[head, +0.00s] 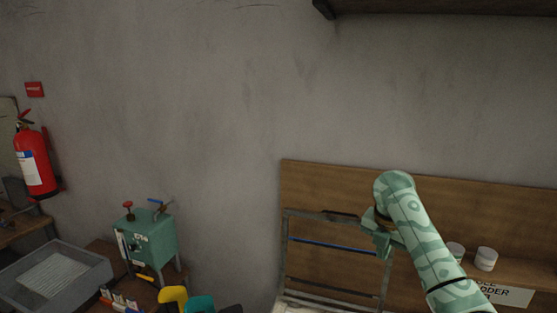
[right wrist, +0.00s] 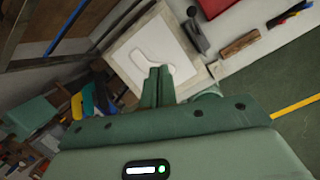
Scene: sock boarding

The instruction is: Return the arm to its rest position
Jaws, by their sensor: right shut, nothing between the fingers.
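My right arm comes in from the lower right of the head view and is raised in front of the wooden back panel (head: 330,182). My right gripper (head: 376,238) is at its end, beside a grey metal frame (head: 386,280) with a blue bar. In the right wrist view the two fingers of the right gripper (right wrist: 159,72) are together with nothing between them. Beyond the fingertips lies a pale board (right wrist: 122,58) with a white foot-shaped piece (right wrist: 150,45); the fingers hide part of it. My left gripper is in neither view.
A green box machine (head: 150,240), a grey tray (head: 85,262) and a red extinguisher (head: 35,160) stand at left. White jars (head: 486,259) sit at right. A wooden-handled tool (right wrist: 240,43) and a red item (right wrist: 213,7) lie near the board.

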